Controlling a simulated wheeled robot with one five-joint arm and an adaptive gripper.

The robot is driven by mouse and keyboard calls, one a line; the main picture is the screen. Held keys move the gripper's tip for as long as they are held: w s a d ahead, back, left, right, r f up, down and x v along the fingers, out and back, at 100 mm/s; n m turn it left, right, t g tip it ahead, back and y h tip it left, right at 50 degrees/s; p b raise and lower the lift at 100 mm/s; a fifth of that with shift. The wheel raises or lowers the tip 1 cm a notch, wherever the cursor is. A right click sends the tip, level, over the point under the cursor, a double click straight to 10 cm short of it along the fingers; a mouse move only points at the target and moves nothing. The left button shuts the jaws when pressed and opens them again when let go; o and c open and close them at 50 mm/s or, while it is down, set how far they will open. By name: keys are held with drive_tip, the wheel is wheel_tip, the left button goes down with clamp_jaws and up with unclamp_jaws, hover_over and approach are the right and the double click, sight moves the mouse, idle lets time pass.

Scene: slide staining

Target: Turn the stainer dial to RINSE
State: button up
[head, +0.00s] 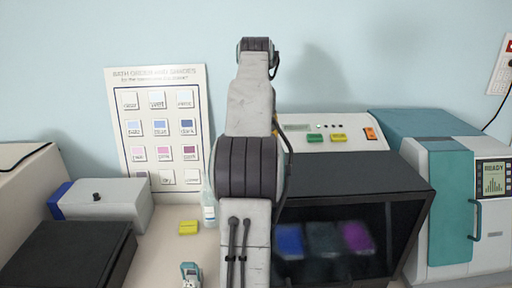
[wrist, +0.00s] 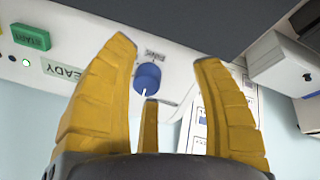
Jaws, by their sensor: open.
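The blue stainer dial (wrist: 148,77) shows in the wrist view on the stainer's pale panel, with a white mark at its lower edge. Small upside-down lettering sits just above it, too blurred to read surely. My gripper (wrist: 165,52) is open, its yellow fingers spread to the left and right of the dial, with a third finger below it. I cannot tell whether any finger touches the dial; nothing is held. In the head view the stainer (head: 350,138) stands behind my arm, which hides the dial.
A green START button (wrist: 30,37) and a READY label (wrist: 62,72) are left of the dial. The stainer's dark window (head: 325,240) shows coloured baths. A teal-and-white machine (head: 445,205) stands right.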

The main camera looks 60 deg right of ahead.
drive_tip(key=shift+s+a, duration=0.6)
drive_tip(key=shift+a, duration=0.55)
drive_tip(key=shift+s+a, duration=0.6)
drive_tip(key=shift+a, duration=0.5)
drive_tip(key=shift+s+a, duration=0.6)
drive_tip(key=shift+a, duration=0.55)
drive_tip(key=shift+a, duration=0.1)
